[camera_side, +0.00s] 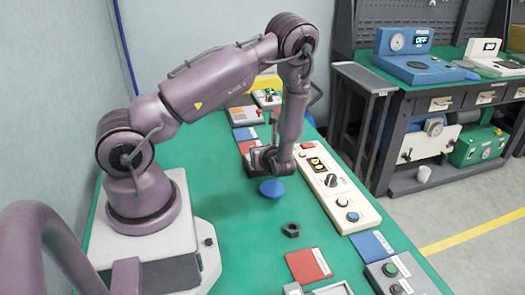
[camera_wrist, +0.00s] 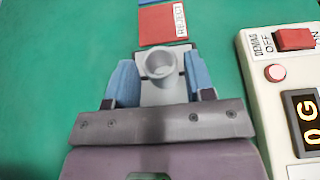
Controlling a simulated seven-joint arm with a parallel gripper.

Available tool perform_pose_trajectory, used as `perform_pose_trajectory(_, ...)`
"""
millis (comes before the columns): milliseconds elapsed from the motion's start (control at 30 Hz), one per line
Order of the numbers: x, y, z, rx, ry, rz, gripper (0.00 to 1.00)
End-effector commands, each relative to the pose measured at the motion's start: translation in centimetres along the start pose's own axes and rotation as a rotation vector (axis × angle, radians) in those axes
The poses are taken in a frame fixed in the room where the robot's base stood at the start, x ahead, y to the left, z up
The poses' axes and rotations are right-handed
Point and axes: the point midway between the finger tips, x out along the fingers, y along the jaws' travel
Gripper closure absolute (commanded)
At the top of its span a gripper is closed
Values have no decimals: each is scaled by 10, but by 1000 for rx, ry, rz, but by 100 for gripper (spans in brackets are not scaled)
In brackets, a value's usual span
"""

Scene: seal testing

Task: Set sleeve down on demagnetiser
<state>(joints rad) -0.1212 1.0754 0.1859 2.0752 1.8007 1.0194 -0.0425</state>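A light grey round sleeve (camera_wrist: 159,64) with an open top shows between my two blue fingers in the wrist view, over a pale grey flat piece (camera_wrist: 162,95). My gripper (camera_wrist: 161,70) has a finger on each side of the sleeve. The gap to the sleeve is too small to tell whether they touch it. In the side view my gripper (camera_side: 268,168) points down low over the green table, and the sleeve is hard to make out. A cream panel (camera_side: 343,193) with a DEMAG OFF/ON switch stands to its right; it also shows in the wrist view (camera_wrist: 248,85).
A red REJECT mat (camera_wrist: 163,24) lies beyond the sleeve. Another red mat (camera_side: 308,265) and a grey control box (camera_side: 398,275) stand at the near end.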

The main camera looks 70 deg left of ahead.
Motion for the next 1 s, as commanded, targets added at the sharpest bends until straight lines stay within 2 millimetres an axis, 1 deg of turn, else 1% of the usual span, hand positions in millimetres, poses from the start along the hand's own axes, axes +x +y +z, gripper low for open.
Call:
perform_pose_trajectory(367,-1,0,3,-1,0,0,39)
perform_pose_trajectory(433,-7,0,3,1,1,-2,39)
perform_pose_trajectory(567,-30,-1,3,2,2,-5,39)
perform_pose_trajectory(800,-82,-1,3,0,1,-6,39)
perform_pose_trajectory(900,-100,-1,3,0,1,-4,39)
perform_pose_trajectory(1000,-112,-1,3,0,1,-4,39)
